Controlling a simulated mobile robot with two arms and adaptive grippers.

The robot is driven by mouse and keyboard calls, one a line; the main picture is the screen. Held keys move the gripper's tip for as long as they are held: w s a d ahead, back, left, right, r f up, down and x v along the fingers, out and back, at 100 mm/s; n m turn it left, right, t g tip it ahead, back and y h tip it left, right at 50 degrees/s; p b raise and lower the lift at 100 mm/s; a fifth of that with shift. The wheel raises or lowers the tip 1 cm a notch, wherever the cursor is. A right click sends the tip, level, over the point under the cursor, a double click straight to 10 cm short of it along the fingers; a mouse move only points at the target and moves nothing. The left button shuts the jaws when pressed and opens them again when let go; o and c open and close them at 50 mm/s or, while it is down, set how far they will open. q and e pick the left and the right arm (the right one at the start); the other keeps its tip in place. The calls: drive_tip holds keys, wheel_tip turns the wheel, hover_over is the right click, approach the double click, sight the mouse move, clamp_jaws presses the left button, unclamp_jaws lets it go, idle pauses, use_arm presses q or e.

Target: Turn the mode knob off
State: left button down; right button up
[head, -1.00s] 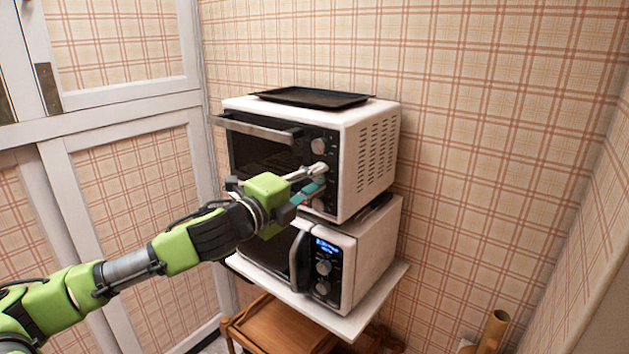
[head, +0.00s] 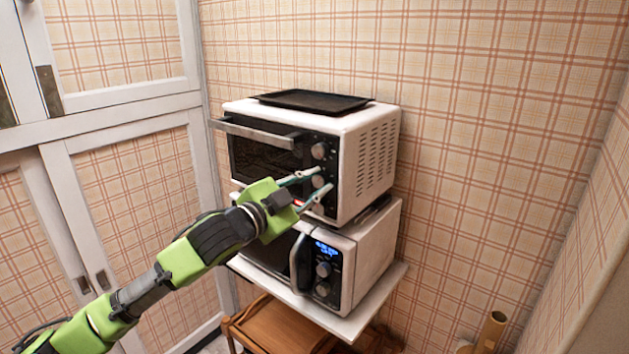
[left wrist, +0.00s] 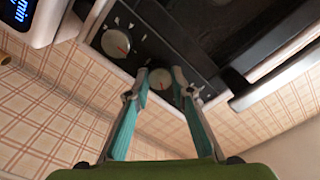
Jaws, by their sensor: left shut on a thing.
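The white toaster oven (head: 350,125) has a black front panel with a column of round knobs at its right side. My left gripper (head: 323,180) is at this panel, with its teal fingertips on either side of the middle knob (head: 318,181). In the left wrist view the left gripper (left wrist: 162,78) is shut on this pale knob (left wrist: 159,81). The upper knob (head: 319,150) is clear of the fingers. A lower knob with a red mark shows in the left wrist view (left wrist: 116,43). I cannot read the labels. My right gripper is not in view.
A black tray (head: 312,101) lies on top of the oven. A white microwave (head: 370,255) with a lit blue display stands beneath it on a white shelf (head: 350,325). The oven's door handle (head: 255,131) sticks out left of the knobs. Plaid walls stand close behind.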

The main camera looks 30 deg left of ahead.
use_arm(q)
drive_tip(key=n, duration=0.2)
drive_tip(key=shift+n, duration=2.1)
drive_tip(key=c, duration=1.8)
unclamp_jaws()
drive_tip(key=s, duration=0.8)
drive_tip(key=s+a, duration=0.1)
drive_tip(key=s, duration=0.3)
